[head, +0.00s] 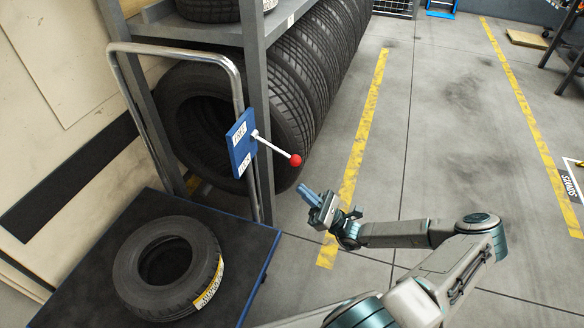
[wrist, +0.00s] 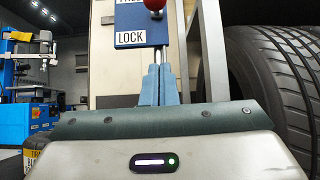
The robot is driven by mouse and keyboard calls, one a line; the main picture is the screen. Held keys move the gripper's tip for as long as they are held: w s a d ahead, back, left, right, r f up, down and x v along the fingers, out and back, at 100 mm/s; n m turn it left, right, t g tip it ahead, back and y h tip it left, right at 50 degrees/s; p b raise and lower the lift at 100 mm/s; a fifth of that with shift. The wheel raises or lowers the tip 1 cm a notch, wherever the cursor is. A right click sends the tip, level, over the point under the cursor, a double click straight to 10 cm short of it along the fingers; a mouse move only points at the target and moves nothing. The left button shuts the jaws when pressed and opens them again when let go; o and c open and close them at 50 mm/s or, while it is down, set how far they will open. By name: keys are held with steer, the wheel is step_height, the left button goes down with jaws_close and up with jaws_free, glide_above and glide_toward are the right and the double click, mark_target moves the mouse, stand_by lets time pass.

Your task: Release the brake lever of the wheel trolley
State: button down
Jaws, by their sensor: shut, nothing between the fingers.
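The brake lever is a white rod with a red ball knob (head: 296,160). It sticks out from a blue plate (head: 241,143) on the trolley's upright handle and points right and slightly down in the head view. The plate has an upper and a lower white label. In the wrist view, the lower label reads LOCK on the plate (wrist: 129,40), and the red knob (wrist: 155,4) is cut by the top edge. My gripper (head: 304,190) is shut and empty, just below the knob in the head view. Its blue fingers (wrist: 158,72) point towards the plate. No contact with the lever is visible.
The wheel trolley's dark platform (head: 105,235) carries a tyre (head: 130,275) with a yellow label. A grey rack (head: 256,80) full of tyres stands behind the handle. The floor to the right, with yellow lines (head: 365,130), is clear near my arm.

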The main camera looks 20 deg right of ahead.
mark_target(277, 150)
steer(key=shift+a, duration=0.1)
steer(key=w+a+r+b, duration=0.2)
steer(key=a+r+b, duration=0.1)
steer(key=r, duration=0.5)
steer(key=shift+r+b, duration=0.3)
steer(key=shift+b, duration=0.35)
steer(key=shift+w+r+p, duration=0.1)
steer(key=shift+r+p, duration=0.1)
steer(key=shift+p, duration=0.15)
